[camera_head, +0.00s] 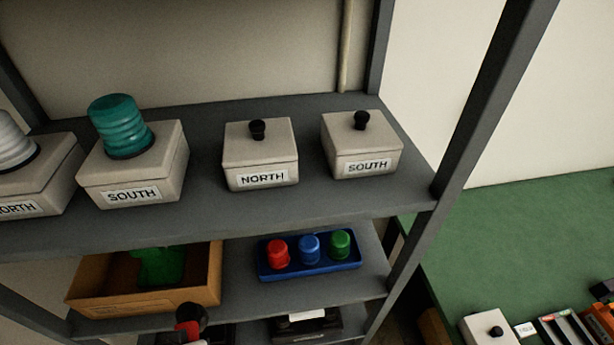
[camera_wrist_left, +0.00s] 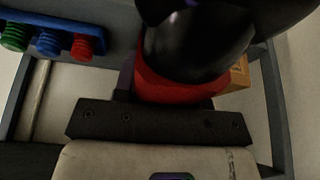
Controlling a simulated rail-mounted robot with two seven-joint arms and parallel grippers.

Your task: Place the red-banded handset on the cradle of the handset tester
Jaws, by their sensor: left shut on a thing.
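The red-banded handset (camera_wrist_left: 178,88) fills the upper middle of the left wrist view, its dark glossy body above a wide red band. My left gripper (camera_wrist_left: 140,104) is shut on it; the fingertips are largely hidden behind the handset. In the head view, the handset (camera_head: 190,324) shows at the bottom edge as a black end with a red part, in front of the lower shelves. A dark device with a white label (camera_head: 306,318) stands low on the shelf to its right; I cannot tell whether it is the handset tester. No cradle is clearly seen. My right gripper is out of view.
Boxes labelled NORTH (camera_head: 260,160) and SOUTH (camera_head: 362,150) stand on the upper shelf, beside lamp boxes including one with a teal lamp (camera_head: 121,127). Below are a brown bin (camera_head: 140,303) and a blue tray (camera_head: 312,270) of coloured caps. A green table (camera_head: 530,235) lies right.

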